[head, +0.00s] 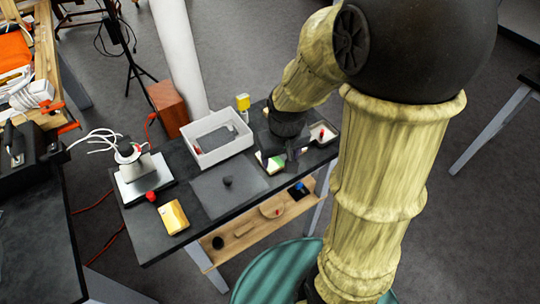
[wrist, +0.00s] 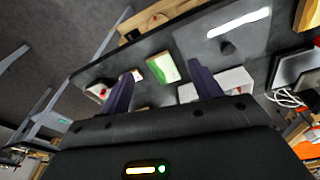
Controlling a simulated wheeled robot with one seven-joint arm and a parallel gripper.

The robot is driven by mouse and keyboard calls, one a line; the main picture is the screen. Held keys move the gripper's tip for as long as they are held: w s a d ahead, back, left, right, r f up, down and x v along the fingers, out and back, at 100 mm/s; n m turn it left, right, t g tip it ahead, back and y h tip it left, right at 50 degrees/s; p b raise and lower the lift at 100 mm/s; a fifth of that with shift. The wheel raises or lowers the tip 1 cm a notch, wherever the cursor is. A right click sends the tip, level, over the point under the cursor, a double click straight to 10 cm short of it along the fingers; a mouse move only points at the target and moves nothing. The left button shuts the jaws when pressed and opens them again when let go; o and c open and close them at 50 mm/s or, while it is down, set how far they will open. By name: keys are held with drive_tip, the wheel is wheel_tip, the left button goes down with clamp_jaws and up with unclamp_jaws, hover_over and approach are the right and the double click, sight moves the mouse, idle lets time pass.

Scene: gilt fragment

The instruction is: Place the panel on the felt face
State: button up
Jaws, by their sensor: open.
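A small panel (head: 274,163) with green, white and tan areas lies on the dark bench near its right part. It also shows in the wrist view (wrist: 163,68), between the lines of my two fingers. My gripper (head: 291,158) is above the bench close to the panel, partly hiding it in the head view. In the wrist view, its purple fingers (wrist: 160,70) are spread apart with nothing held. A flat grey mat (head: 210,196), which may be the felt face, lies left of the panel with a small dark knob (head: 228,181) on it.
A white bin (head: 205,158) stands behind the mat. A small tray (head: 323,132) sits at the bench's right end. A gold block (head: 173,217), a red knob (head: 151,197) and a metal stand (head: 146,184) are at the left. A yellow bottle (head: 243,103) stands at the back.

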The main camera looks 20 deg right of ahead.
drive_tip(key=w+r+n+g+p, duration=0.2)
drive_tip(key=w+r+p, duration=0.2)
drive_tip(key=w+p, duration=0.3)
drive_tip(key=w, duration=0.4)
drive_tip(key=shift+w+n+p, duration=0.25)
drive_tip(key=shift+n+p, duration=0.05)
drive_tip(key=shift+s, duration=0.1)
wheel_tip(320, 180, down, 12)
drive_tip(key=p, duration=0.2)
drive_tip(key=shift+r+p, duration=0.2)
drive_tip(key=shift+p, duration=0.1)
drive_tip(key=shift+d+f, duration=0.15)
drive_tip(key=shift+f, duration=0.15)
